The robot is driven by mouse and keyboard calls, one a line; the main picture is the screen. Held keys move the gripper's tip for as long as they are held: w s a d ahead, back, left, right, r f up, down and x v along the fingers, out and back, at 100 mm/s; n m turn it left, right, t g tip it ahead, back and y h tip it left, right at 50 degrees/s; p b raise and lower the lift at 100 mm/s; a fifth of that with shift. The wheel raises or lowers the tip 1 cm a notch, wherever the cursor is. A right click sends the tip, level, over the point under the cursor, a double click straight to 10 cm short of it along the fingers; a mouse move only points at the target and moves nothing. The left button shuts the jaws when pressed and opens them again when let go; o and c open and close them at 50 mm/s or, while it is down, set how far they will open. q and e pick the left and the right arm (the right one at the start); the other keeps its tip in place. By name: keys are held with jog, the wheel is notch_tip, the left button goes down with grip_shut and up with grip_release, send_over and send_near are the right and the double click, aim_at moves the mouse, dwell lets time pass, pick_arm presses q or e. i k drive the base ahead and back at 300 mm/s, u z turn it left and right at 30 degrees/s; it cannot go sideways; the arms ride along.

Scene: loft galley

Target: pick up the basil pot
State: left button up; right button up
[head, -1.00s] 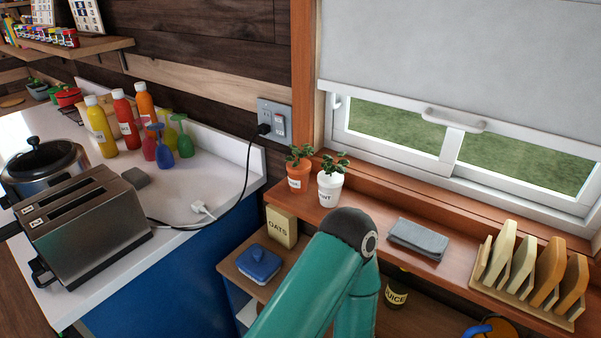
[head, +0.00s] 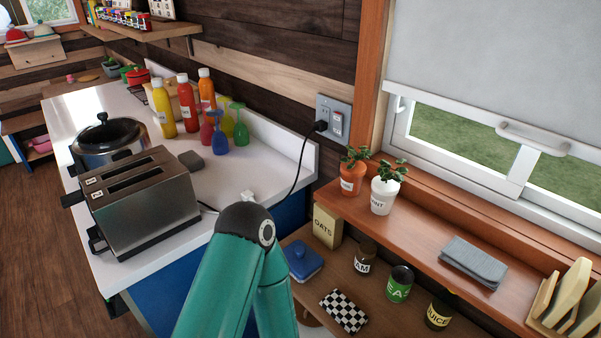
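Two potted herbs stand side by side on the wooden sill shelf under the window. The orange pot (head: 351,183) on the left holds a green plant and has a small white label that is too small to read for certain; it looks like the basil pot. The white mint pot (head: 383,197) stands close on its right, its label partly legible as "NT". Both are upright. A teal link of my arm rises from the bottom of the head view, left of and nearer than the pots. Neither of my grippers is in view.
A folded grey cloth (head: 473,262) and a wooden rack (head: 562,300) lie further right on the sill shelf. The lower shelf holds an oats box (head: 327,226), a blue butter dish (head: 302,259) and several jars. A toaster (head: 140,203) and bottles occupy the left counter.

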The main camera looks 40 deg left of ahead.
aim_at(353, 171)
jog(key=z, duration=0.05)
jog(key=i, duration=0.3)
jog(key=u, duration=3.05)
jog(key=i, duration=0.6)
jog(key=z, duration=1.35)
